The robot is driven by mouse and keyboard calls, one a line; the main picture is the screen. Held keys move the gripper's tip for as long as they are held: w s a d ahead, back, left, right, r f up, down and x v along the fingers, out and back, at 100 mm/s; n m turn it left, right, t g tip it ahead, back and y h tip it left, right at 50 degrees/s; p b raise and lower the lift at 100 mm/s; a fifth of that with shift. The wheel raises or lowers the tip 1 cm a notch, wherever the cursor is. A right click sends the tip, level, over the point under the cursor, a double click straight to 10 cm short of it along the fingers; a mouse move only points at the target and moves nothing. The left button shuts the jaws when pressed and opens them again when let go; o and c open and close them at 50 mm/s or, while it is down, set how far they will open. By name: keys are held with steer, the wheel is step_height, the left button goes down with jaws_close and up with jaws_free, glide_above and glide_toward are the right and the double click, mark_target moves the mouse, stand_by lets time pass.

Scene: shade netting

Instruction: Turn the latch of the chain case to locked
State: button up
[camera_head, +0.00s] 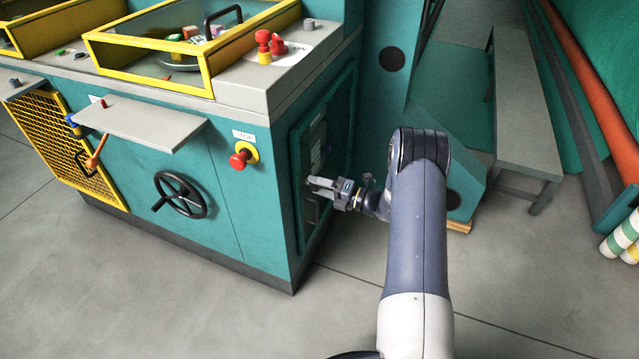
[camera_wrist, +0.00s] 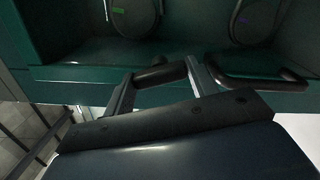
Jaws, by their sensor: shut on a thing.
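The chain case (camera_head: 298,160) is the teal framed unit on the right end face of the machine. My gripper (camera_head: 318,186) reaches it from the right at mid height. In the wrist view, my gripper (camera_wrist: 160,86) has its two grey fingers on either side of a short black rounded bar, the latch (camera_wrist: 158,74), and is shut on it. The latch lies roughly crosswise in front of the teal edge of the case (camera_wrist: 90,72). Its pivot and any lock marking cannot be made out. In the head view the fingers hide the latch.
A black bar handle (camera_wrist: 255,82) sits just right of my fingers in the wrist view. A red stop button (camera_head: 240,158) and black handwheel (camera_head: 180,195) are on the machine's front. A grey bench (camera_head: 525,110) stands to the right. The floor in front is clear.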

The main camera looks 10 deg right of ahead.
steer(key=shift+m+p, duration=0.55)
steer(key=shift+m, duration=1.35)
steer(key=o, duration=1)
steer(key=v, duration=1.1)
steer(key=shift+w+a, duration=0.15)
steer(key=x, duration=1)
steer(key=shift+w+a, duration=0.15)
steer(key=shift+a, duration=0.1)
